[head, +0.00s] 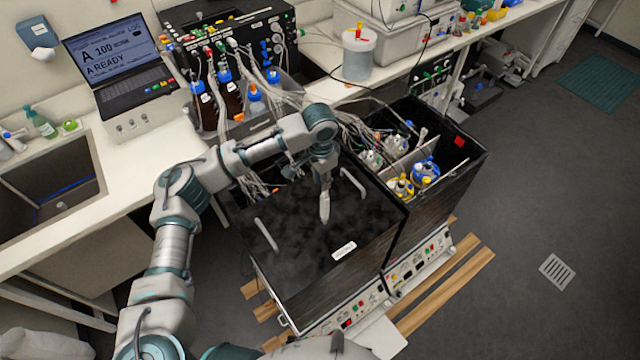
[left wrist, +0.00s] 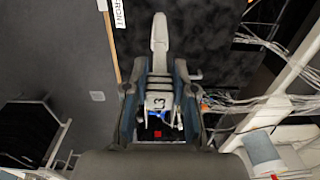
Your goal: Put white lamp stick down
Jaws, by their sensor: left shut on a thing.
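The white lamp stick (head: 325,206) hangs from my left gripper (head: 324,178), pointing down over the black lid (head: 310,240) of the front shaker box. In the left wrist view the pale stick (left wrist: 160,35) juts out beyond the fingers of my left gripper (left wrist: 159,78), which are shut on it. I cannot tell whether its tip touches the lid. My right gripper does not show.
Two pale handles (head: 266,234) (head: 354,182) rise from the lid, which has a white label (head: 344,250). The open box (head: 465,165) to the right holds several bottles and tubes. A laptop (head: 120,70) and tubing-covered bottles stand behind. Much of the lid is bare.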

